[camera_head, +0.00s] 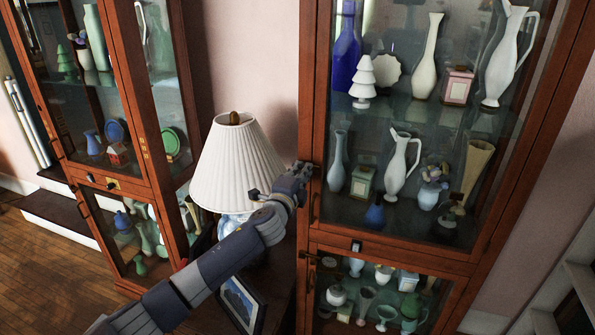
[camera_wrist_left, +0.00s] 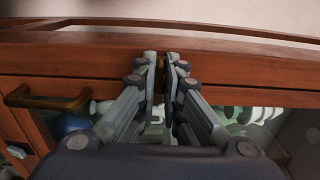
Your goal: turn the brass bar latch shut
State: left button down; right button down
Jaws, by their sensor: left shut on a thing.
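The glass-door cabinet (camera_head: 308,120) stands on the right in the head view, its reddish wood frame facing me. My left gripper (camera_head: 304,168) is at the upper door's left frame edge. In the left wrist view its two fingers (camera_wrist_left: 161,70) are nearly together, shut on a small brass piece that looks like the bar latch (camera_wrist_left: 172,58). Most of the latch is hidden by the fingers, so its angle cannot be told. A separate brass bar handle (camera_wrist_left: 48,101) on the door frame lies left of the fingers, apart from them. My right gripper is not in view.
A white pleated lamp (camera_head: 235,165) stands close behind my left arm. A framed picture (camera_head: 240,303) is below the arm. A second glass cabinet (camera_head: 130,90) stands at left. Vases (camera_head: 402,165) and ornaments fill the shelves behind the glass.

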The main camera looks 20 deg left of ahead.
pick_arm(q)
jog(key=shift+a+r, duration=0.2)
jog(key=c, duration=1.7)
grip_release()
jog(key=shift+f, duration=0.15)
jog(key=s, duration=1.2)
jog(key=shift+a, duration=0.35)
